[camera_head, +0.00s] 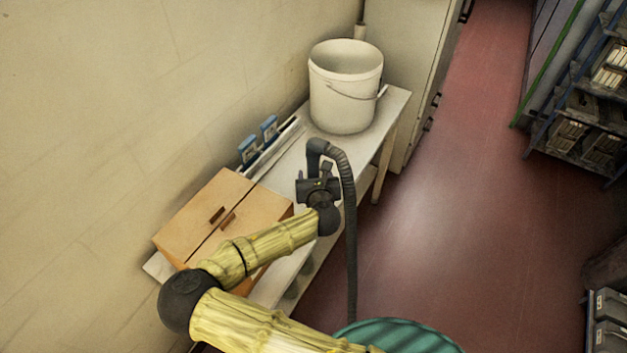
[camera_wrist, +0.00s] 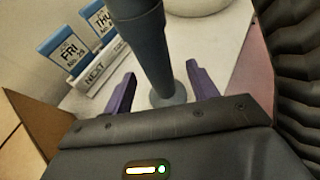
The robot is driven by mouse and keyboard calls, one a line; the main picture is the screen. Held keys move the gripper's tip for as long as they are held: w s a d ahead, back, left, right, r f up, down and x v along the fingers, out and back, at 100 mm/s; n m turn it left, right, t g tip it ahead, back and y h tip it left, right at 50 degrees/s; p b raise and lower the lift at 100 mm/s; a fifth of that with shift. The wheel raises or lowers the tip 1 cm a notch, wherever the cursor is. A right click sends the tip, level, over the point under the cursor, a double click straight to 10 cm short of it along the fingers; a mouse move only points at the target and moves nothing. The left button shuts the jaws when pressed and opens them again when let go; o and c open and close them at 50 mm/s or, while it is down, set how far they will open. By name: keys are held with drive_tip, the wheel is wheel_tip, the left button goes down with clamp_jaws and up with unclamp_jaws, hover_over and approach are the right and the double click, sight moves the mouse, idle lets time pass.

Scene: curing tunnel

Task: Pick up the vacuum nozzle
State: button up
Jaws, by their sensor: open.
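The vacuum nozzle is a dark grey tube (camera_wrist: 150,42) that widens to a round foot low in the picture. In the wrist view it appears between the two purple fingers of my gripper (camera_wrist: 161,90), with a gap on each side. I cannot tell its exact depth between them. In the head view the nozzle's bent top (camera_head: 316,148) rises just behind my gripper (camera_head: 313,177), and a ribbed black hose (camera_head: 349,215) runs down from it. My gripper is open and empty above the white table (camera_head: 283,165). The nozzle's lower part is hidden there by my gripper.
A white bucket (camera_head: 343,103) stands at the table's far end. A wooden box (camera_head: 205,210) sits near my arm. Blue day cards (camera_head: 258,142) stand along the wall side. A teal ribbed drum (camera_head: 398,338) is at the bottom.

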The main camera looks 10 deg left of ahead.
sight(313, 168)
drive_tip(key=shift+p+x, duration=0.65)
drive_tip(key=shift+x, duration=1.95)
drive_tip(key=shift+s+a+f, duration=0.1)
drive_tip(key=shift+f, duration=0.05)
drive_tip(key=c, duration=1.2)
drive_tip(key=shift+o, duration=0.2)
wheel_tip(313, 168, up, 10)
drive_tip(key=shift+r+b, duration=0.1)
drive_tip(key=shift+b, duration=0.3)
